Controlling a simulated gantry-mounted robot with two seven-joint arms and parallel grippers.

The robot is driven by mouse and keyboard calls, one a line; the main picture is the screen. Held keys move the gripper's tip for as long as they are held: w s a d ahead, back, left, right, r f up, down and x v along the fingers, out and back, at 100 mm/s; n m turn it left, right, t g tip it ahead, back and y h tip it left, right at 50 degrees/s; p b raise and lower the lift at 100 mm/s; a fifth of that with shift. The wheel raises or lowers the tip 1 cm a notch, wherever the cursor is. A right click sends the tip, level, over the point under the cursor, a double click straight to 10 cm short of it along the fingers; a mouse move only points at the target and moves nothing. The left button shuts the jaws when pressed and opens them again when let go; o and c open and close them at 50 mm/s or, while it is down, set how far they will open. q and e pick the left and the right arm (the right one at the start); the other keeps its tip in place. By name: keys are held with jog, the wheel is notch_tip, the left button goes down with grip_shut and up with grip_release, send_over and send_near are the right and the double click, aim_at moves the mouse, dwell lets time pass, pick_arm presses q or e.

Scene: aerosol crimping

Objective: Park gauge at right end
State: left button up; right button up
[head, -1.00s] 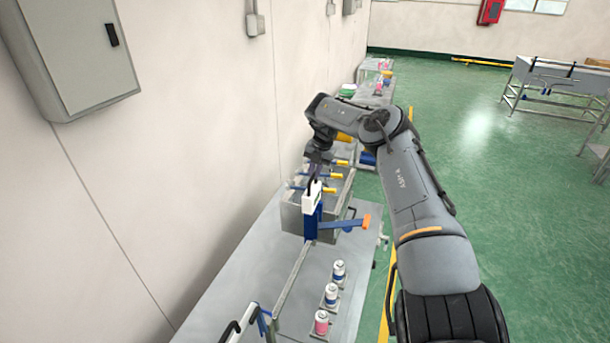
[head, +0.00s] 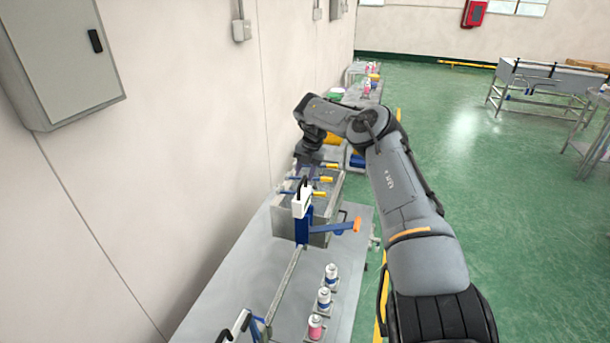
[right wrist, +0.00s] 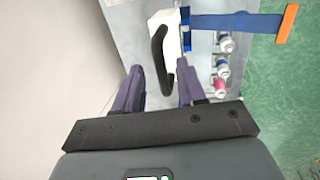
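The gauge (head: 303,231) is a blue upright with a white head, a black handle and a blue side arm with an orange tip. It stands on the long rail (head: 284,286) at the near side of a grey box. In the right wrist view the gauge's blue arm (right wrist: 240,22) and black handle (right wrist: 158,55) show at the top. My right gripper (right wrist: 160,70) is open. The handle's lower end shows between its fingertips, and I see no finger closed on it. In the head view the right gripper (head: 304,171) is just beyond the handle, small and partly hidden. My left gripper is not in view.
Several cans (head: 324,299) stand right of the rail. A grey box (head: 321,222) with yellow-handled blue parts is behind the gauge. A black-and-white handled item (head: 238,325) is at the rail's near end. The wall (head: 215,130) runs along the left.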

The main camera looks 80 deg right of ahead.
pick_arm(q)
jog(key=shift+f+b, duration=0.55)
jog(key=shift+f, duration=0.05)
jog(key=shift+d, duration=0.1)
pick_arm(e)
notch_tip(320, 180, up, 9)
jog(key=s, duration=0.2)
jog(key=shift+a+r, duration=0.15)
jog(key=shift+r, duration=0.05)
